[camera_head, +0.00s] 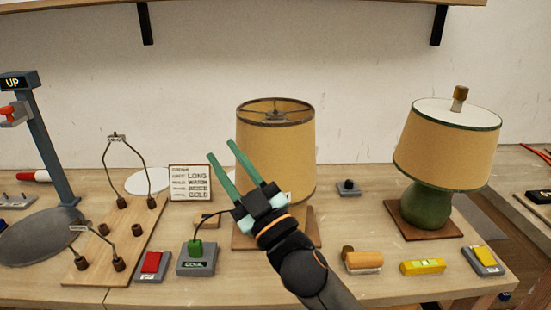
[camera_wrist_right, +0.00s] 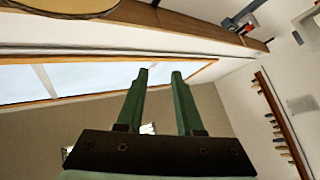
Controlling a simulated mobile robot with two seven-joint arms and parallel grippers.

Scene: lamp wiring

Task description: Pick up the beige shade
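A beige shade (camera_head: 290,150) with a dark rim and an open top showing wire spokes stands in the middle of the bench, above a brown square base (camera_head: 243,242). A second, similar tan shade (camera_head: 445,150) with a white top sits tilted on a green lamp body (camera_head: 426,208) at the right. I cannot tell by colour which one is meant. My right gripper (camera_head: 222,150) points up in front of the middle shade, fingers apart and empty, its tips just left of that shade. In the right wrist view the fingers (camera_wrist_right: 159,75) are spread with nothing between them. My left gripper is not seen.
A wooden board (camera_head: 100,260) with wire harps lies at the left, near a grey post (camera_head: 50,140) marked UP. A sign (camera_head: 190,183) stands behind my gripper. A green-topped box (camera_head: 196,262) and a yellow level (camera_head: 422,267) lie along the front.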

